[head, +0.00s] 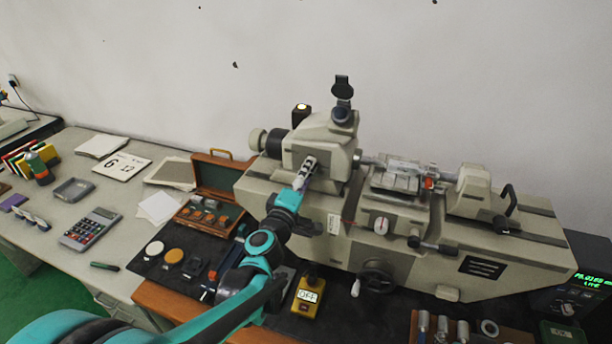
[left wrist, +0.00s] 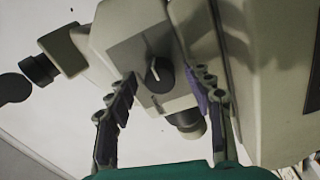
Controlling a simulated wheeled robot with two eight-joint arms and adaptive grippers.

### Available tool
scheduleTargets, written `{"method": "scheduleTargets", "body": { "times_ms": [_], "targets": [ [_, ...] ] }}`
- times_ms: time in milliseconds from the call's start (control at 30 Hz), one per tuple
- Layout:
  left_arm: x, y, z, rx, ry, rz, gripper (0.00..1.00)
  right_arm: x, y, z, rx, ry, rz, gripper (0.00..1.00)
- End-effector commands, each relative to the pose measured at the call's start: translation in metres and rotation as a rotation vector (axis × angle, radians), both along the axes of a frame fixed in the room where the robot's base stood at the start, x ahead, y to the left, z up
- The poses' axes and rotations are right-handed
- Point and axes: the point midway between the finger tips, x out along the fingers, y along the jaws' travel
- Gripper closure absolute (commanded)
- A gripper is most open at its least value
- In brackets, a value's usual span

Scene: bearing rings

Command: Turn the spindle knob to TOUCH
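The spindle knob (left wrist: 158,75) is a dark round knob with a pale pointer mark, on a grey plate on the machine's headstock (head: 318,140). In the left wrist view it sits between the two fingers of my left gripper (left wrist: 164,84). The fingers are spread, one on each side, with visible gaps to the knob. I cannot read any lettering around it. In the head view my left gripper (head: 305,172) reaches up to the front of the headstock and hides the knob. My right gripper is not in view.
A black eyepiece (left wrist: 38,70) juts from the headstock. The machine bed carries a stage (head: 396,180) and a tailstock (head: 470,190). A yellow box marked OFF (head: 308,296) stands in front. An open wooden case (head: 213,205) and a calculator (head: 90,229) lie to the left.

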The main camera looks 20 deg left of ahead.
Motion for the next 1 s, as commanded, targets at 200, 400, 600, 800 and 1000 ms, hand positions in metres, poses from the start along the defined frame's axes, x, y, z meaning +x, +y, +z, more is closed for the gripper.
{"method": "scheduleTargets", "body": {
  "times_ms": [200, 400, 600, 800, 1000],
  "targets": [
    [-0.013, 0.000, 0.000, 0.000, 0.000, 0.001, 0.48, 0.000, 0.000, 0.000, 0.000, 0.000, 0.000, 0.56],
    [-0.053, 0.000, -0.002, 0.000, 0.000, 0.001, 0.48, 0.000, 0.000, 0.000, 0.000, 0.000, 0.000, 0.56],
    [-0.091, 0.001, -0.003, 0.000, 0.000, 0.001, 0.48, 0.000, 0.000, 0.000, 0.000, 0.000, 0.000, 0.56],
    [-0.113, 0.000, -0.004, 0.000, 0.000, 0.001, 0.48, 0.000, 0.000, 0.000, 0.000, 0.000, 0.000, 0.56],
    [-0.120, 0.000, -0.004, 0.000, 0.000, 0.000, 0.48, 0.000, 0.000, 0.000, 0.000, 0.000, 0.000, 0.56]
  ]
}}
